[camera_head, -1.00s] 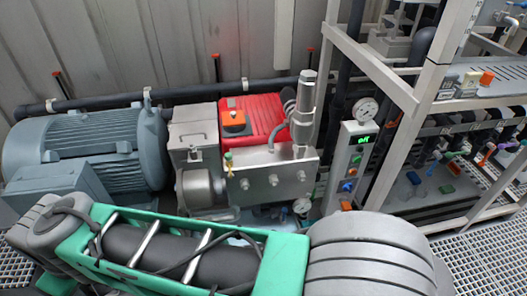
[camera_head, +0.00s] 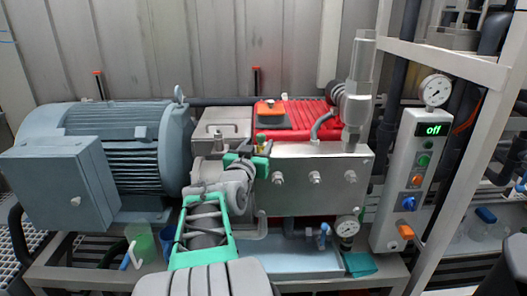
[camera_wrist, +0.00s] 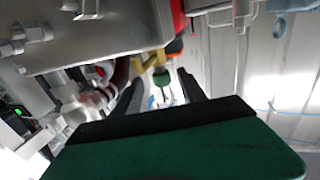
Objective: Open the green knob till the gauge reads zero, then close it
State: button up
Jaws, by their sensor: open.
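The small green knob (camera_head: 261,138) sits on a brass fitting at the left end of the steel pump block (camera_head: 325,165). In the wrist view the green knob (camera_wrist: 161,78) and its brass fitting (camera_wrist: 148,62) show ahead, between my two dark fingers. My gripper (camera_head: 250,156) is open and close to the knob; I cannot tell whether a finger touches it. One round gauge (camera_head: 435,90) tops the control panel, and another gauge (camera_head: 347,227) is low beneath the block. Both needles are too small to read.
The control panel (camera_head: 405,180) shows "off" in green and carries several buttons. A grey motor (camera_head: 110,150) stands at left, a red cover (camera_head: 310,118) behind the block. A pale frame post (camera_head: 470,170) stands at right.

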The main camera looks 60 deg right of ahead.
aim_at(263, 136)
jog(key=d, duration=0.3)
jog(key=w+d, duration=0.1)
jog(key=d, duration=0.2)
jog(key=shift+w+d, duration=0.2)
jog(key=shift+d, duration=0.2)
grip_shut()
jog(key=shift+b, duration=0.3)
